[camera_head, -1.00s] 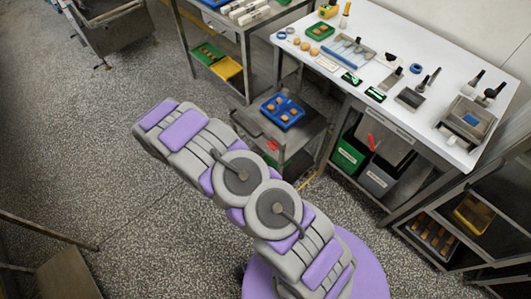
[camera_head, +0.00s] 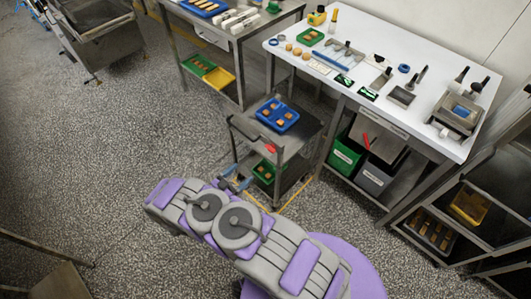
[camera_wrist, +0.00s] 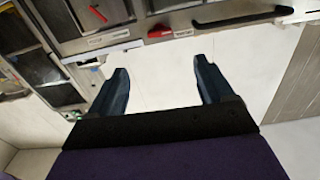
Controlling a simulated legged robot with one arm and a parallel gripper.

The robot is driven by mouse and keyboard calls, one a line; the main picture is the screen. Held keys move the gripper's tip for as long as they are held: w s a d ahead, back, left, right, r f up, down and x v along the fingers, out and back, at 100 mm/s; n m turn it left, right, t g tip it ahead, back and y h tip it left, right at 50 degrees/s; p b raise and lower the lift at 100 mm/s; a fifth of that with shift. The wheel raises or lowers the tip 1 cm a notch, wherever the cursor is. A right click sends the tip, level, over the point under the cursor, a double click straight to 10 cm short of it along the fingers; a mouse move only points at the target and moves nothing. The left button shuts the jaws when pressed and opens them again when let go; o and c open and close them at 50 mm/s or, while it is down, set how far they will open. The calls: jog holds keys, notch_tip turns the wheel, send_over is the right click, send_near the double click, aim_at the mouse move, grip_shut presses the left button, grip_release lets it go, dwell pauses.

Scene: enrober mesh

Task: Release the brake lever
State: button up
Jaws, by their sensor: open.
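A red brake lever (camera_head: 271,148) sits at the front edge of a small grey trolley (camera_head: 290,137). In the wrist view the red lever (camera_wrist: 159,31) shows on the trolley's edge, beyond my fingertips and near the middle of the picture. My gripper (camera_head: 236,180) is low in front of the trolley, below and left of the lever in the head view. In the wrist view its two dark blue fingers (camera_wrist: 160,65) are spread apart with nothing between them. The lever appears apart from the fingers.
A black handle (camera_wrist: 243,18) runs right of the lever. The trolley carries a blue tray (camera_head: 278,115) on top and a green tray (camera_head: 262,172) below. A white-topped worktable (camera_head: 410,118) stands behind right. The speckled floor (camera_head: 130,140) at left is clear.

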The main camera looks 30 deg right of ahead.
aim_at(271, 148)
jog(key=b+x, duration=0.3)
jog(key=x, duration=1.3)
jog(key=c, duration=1)
jog(key=shift+c, duration=0.2)
